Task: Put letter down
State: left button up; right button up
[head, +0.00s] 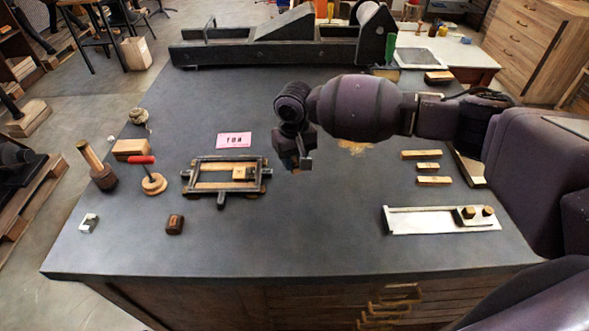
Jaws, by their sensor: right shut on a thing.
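My right gripper (297,163) comes in from the right and hangs over the middle of the table, to the right of the black frame (265,162). It points down and is shut on a small letter piece, which its fingers mostly hide. The black frame lies flat with wooden strips in it. One pale letter block (243,173) sits at the right part of the frame. Two more small blocks (469,212) are in the pale metal tray (420,221) at the right. My left gripper is out of view.
A pink card (233,140) with dark letters lies behind the frame. Wooden strips (434,181) lie at right. A large press (270,50) stands behind. The front middle is clear.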

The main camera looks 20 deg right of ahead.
aim_at(295, 177)
notch_tip(295, 177, down, 4)
jog(key=shift+r, duration=0.1)
dwell(0.4)
jog(key=o, duration=1)
jog(key=shift+c, duration=0.2)
